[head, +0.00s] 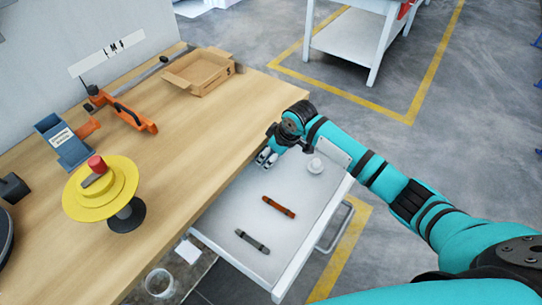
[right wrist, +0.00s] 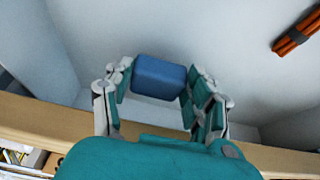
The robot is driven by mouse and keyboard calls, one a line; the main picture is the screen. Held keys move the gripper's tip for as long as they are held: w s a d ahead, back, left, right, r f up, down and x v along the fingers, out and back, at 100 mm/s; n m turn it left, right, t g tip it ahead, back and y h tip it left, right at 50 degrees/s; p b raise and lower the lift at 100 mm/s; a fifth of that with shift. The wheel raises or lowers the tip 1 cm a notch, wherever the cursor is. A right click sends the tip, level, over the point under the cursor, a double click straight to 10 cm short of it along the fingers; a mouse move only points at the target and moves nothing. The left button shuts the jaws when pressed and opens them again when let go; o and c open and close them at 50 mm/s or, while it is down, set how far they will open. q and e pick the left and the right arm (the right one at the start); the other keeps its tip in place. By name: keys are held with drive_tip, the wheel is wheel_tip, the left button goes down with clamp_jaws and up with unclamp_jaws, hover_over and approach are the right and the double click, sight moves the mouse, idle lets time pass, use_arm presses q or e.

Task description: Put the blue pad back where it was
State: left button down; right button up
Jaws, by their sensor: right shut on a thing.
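The blue pad (right wrist: 158,76) is a small block with rounded edges, held between the two fingers of my right gripper (right wrist: 158,90) in the right wrist view. In the head view my right gripper (head: 266,158) is over the back left part of the open white drawer (head: 228,205), close to the table's edge. The pad cannot be made out in the head view. Whether it touches the drawer floor I cannot tell. My left gripper is out of view.
The wooden table (head: 190,140) carries an open cardboard box (head: 199,72), an orange tool (head: 128,112) and a yellow spool stand (head: 90,205). The drawer's middle has bare room.

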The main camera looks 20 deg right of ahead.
drive_tip(key=shift+f, duration=0.8)
drive_tip(key=o, duration=1)
drive_tip(key=shift+s+d+r, duration=0.1)
drive_tip(key=shift+r, duration=0.4)
drive_tip(key=v, duration=1.1)
drive_tip(key=shift+r, duration=0.25)
